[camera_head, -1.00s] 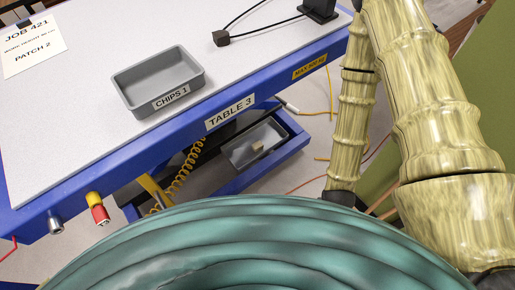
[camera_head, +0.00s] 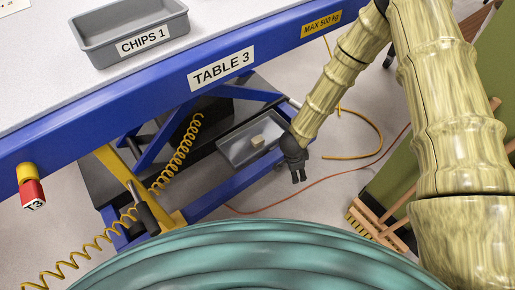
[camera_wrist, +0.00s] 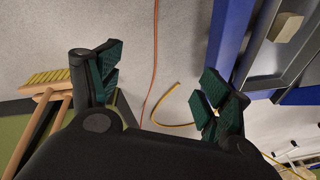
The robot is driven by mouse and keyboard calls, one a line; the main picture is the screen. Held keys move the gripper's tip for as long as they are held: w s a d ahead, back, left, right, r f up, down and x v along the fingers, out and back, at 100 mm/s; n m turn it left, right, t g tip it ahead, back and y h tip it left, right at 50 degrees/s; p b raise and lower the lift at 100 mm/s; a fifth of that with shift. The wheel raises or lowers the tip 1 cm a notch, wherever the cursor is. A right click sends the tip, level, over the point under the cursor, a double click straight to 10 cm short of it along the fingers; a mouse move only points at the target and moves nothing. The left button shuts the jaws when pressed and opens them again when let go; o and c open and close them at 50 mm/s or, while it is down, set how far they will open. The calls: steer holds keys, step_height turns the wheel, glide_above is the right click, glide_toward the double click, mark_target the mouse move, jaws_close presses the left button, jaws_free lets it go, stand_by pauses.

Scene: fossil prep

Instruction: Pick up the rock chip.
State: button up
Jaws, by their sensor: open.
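The rock chip (camera_head: 257,141) is a small beige block lying in a grey tray (camera_head: 231,153) low under the table. It also shows at the upper right of the wrist view (camera_wrist: 286,27), inside the tray's wall. My gripper (camera_head: 299,178) points down just right of the tray in the head view, apart from the chip. The chip lies beyond the right finger.
Table 3's blue edge (camera_head: 160,95) overhangs the tray. A grey CHIPS 1 bin (camera_head: 97,54) stands on the tabletop. A yellow coiled hose (camera_head: 178,155) hangs left of the tray. A broom (camera_head: 368,222) and an orange cable (camera_head: 335,190) are on the right.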

steer(key=w+a+f+m+y+b, duration=0.1)
steer(key=w+a+f+m+b, duration=0.3)
steer(key=w, duration=0.3)
steer(key=w+a+f+m+b, duration=0.1)
steer(key=w+a+m+b, duration=0.25)
steer(key=w+b, duration=0.25)
steer(key=m+y+b, duration=0.3)
steer(key=m+b, duration=0.3)
steer(key=b, duration=0.1)
glide_toward(258, 139)
steer(key=shift+t, duration=0.3)
steer(key=shift+s+a+b+x, duration=0.1)
steer(key=shift+b+x, duration=0.4)
steer(key=shift+x, duration=0.25)
steer(key=shift+s+a+b+x, duration=0.1)
steer(key=shift+b+x, duration=0.45)
steer(key=shift+x, duration=0.2)
steer(key=shift+s+a+b+x, duration=0.15)
steer(key=shift+b+x, duration=0.35)
steer(key=shift+x, duration=0.25)
steer(key=b+x, duration=0.1)
steer(key=x, duration=0.1)
steer(key=b+x, duration=0.1)
steer(key=b, duration=0.1)
steer(key=shift+w+d+f, duration=0.1)
steer(key=shift+d+f, duration=0.05)
steer(key=shift+f, duration=0.3)
steer(key=shift+w+f+b, duration=0.2)
steer(key=shift+f+b, duration=0.3)
steer(key=shift+f, duration=0.05)
